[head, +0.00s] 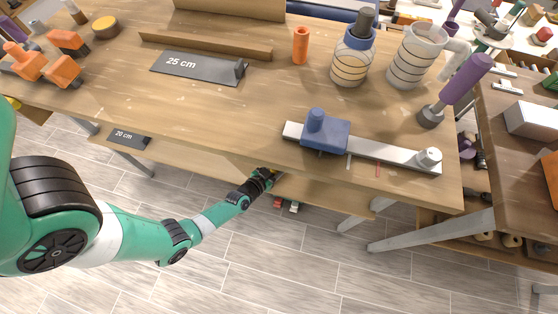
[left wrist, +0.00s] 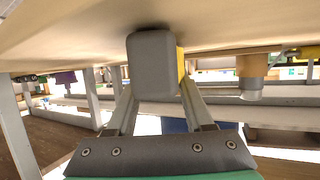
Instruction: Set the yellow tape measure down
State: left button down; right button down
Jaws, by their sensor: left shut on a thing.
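In the left wrist view the tape measure (left wrist: 153,66) shows a grey rounded face with a strip of yellow along its right side. My left gripper (left wrist: 156,94) is shut on it, one finger on each side. The tape measure is held up close beneath a pale wooden board; I cannot tell whether it touches it. In the head view my left gripper (head: 266,178) is at the front edge of the workbench, below the top and above the lower shelf. The tape measure is mostly hidden there. My right gripper is not in view.
The workbench top (head: 200,112) overhangs the lower shelf (head: 325,196). A blue clamp (head: 325,131) on a metal bar, a 25 cm plate (head: 199,66) and jars (head: 352,62) stand on top.

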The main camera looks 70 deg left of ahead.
pick_arm(q)
jog(key=shift+w, duration=0.1)
jog(key=c, duration=0.7)
grip_release()
jog(key=shift+f, duration=0.1)
jog(key=o, duration=0.4)
jog(key=shift+r+p, duration=0.25)
jog(key=shift+p, duration=0.1)
jog(key=p+v, duration=0.5)
jog(key=v, duration=0.7)
jog(key=shift+f+p, duration=0.15)
jog(key=shift+p, duration=0.2)
